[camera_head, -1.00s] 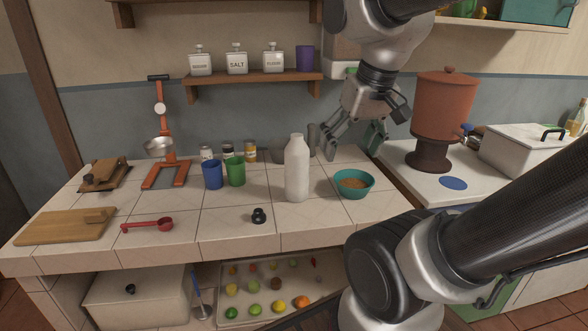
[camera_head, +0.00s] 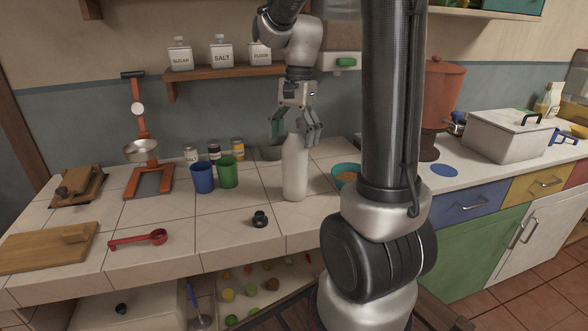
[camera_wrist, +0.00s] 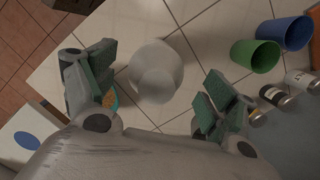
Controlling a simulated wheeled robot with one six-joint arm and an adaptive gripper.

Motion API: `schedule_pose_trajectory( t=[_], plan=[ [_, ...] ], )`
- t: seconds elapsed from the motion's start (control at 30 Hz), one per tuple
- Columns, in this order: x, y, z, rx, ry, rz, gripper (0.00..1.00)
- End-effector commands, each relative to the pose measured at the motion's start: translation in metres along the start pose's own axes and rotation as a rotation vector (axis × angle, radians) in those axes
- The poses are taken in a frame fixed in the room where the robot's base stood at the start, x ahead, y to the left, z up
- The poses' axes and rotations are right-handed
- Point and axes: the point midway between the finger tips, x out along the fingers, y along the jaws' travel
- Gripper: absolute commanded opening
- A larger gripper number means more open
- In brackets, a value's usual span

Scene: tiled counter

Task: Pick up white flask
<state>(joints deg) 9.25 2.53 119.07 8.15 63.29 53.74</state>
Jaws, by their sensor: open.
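The white flask (camera_head: 295,172) stands upright on the tiled counter, a plain bottle with a narrowed neck. My gripper (camera_head: 295,132) is open and points down over its top, with one finger on either side of the neck in the head view. In the wrist view the flask (camera_wrist: 155,68) shows from above between the two spread fingers, with space visible on both sides. I cannot tell exactly how low the fingertips reach along the neck.
A teal bowl (camera_head: 344,173) stands close on the flask's right, partly hidden by my arm. Blue (camera_head: 202,177) and green cups (camera_head: 228,172) stand to its left, with small jars behind. A black stopper-like piece (camera_head: 260,219) lies in front. A shelf (camera_head: 220,78) hangs behind.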

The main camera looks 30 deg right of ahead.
Motion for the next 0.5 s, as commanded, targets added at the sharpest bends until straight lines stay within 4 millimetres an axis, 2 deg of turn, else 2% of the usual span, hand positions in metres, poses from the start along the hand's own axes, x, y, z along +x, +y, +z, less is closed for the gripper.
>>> schedule_pose_trajectory(
  t=[0.1,0.2,0.47,0.5],
  plan=[
    [0.020,0.003,-0.001,-0.001,-0.001,0.003,0.85],
    [0.030,0.003,-0.001,-0.001,0.000,0.002,0.85],
    [0.033,0.003,-0.001,-0.002,0.001,0.000,0.85],
    [0.033,0.003,-0.001,-0.002,0.001,0.000,0.80]
  ],
)
